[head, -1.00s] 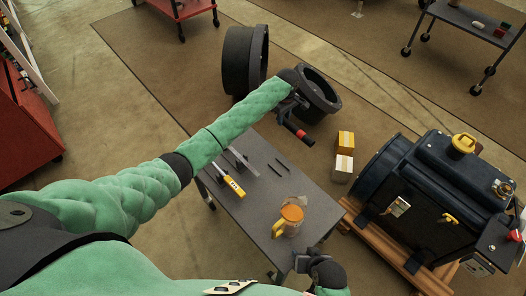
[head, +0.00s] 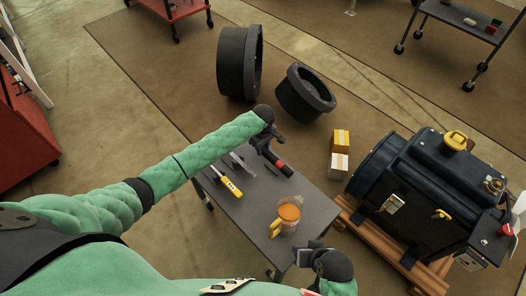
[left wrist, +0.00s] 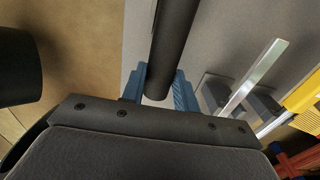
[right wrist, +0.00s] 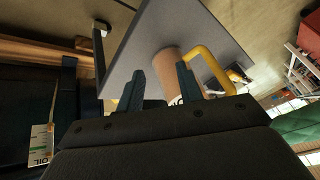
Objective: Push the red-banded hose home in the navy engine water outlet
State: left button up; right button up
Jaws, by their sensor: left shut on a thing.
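My left gripper (head: 263,141) is shut on the black hose (head: 271,156), whose red band shows near its far end. In the left wrist view the hose (left wrist: 172,45) lies between the blue fingers (left wrist: 158,88); its red band is out of that view. The hose is over the grey table, apart from the engine. The navy engine (head: 420,185) sits at right on a wooden pallet; I cannot tell which fitting is its water outlet. My right gripper (head: 304,256) is at the table's near edge, its fingers (right wrist: 160,85) apart and empty.
The grey table (head: 252,215) holds a yellow tool (head: 231,187) and an orange mug (head: 288,214) with a yellow handle. Yellow and white boxes (head: 339,152) stand on the floor between table and engine. Two large black rings (head: 240,65) lie beyond the table.

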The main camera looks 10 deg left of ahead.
pick_arm(q)
jog(key=shift+f, duration=0.8)
jog(key=shift+f+p, duration=0.4)
jog(key=shift+p, duration=0.35)
jog(key=shift+f, duration=0.3)
pick_arm(e)
jog(key=shift+g, duration=0.4)
jog(key=shift+w+a+r+v, duration=0.1)
jog(key=shift+w+v, duration=0.05)
jog(key=shift+v, duration=0.8)
jog(key=shift+w+a+r+v, duration=0.1)
jog(key=shift+a+v, duration=0.05)
jog(key=shift+v, duration=0.85)
jog(key=shift+w+a+r+v, duration=0.1)
jog(key=shift+w+v, duration=0.05)
jog(key=shift+v, duration=0.8)
pick_arm(q)
jog(key=o, duration=1)
pick_arm(e)
jog(key=shift+s, duration=0.1)
pick_arm(q)
jog(key=shift+f, duration=0.1)
